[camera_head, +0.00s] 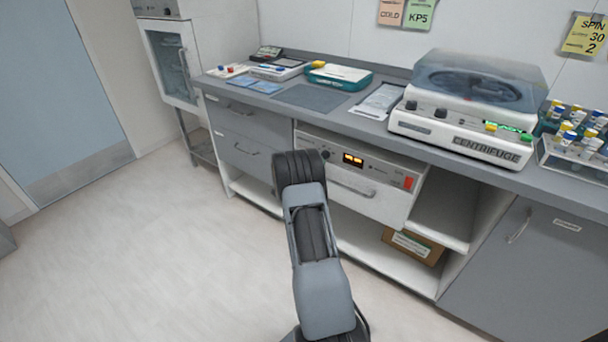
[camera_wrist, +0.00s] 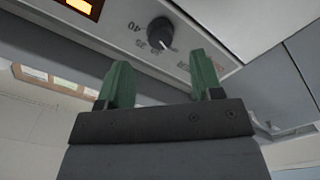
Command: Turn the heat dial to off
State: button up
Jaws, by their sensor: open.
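The heat dial (camera_wrist: 160,32) is a small black knob on a pale panel with numbers around it, including 40, in the wrist view. A light pointer mark sits at its lower edge in that view. In the head view a dark knob (camera_head: 325,154) shows on the warming unit (camera_head: 375,168) just right of my arm. My gripper (camera_wrist: 160,80) has two green fingertips, spread apart and empty. The dial lies beyond the fingertips, roughly centred between them; I cannot tell the exact gap. In the head view my own arm hides the gripper.
The unit has a lit orange display (camera_head: 352,160), a red switch (camera_head: 408,183) and a drawer handle (camera_head: 350,189). A centrifuge (camera_head: 475,105) stands on the worktop (camera_head: 310,97) above, which overhangs the unit. A cardboard box (camera_head: 412,247) is on the shelf below. The floor (camera_head: 140,240) at left is clear.

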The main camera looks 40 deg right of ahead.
jog(key=v, duration=0.8)
jog(key=shift+p, duration=0.35)
jog(key=shift+a, duration=0.1)
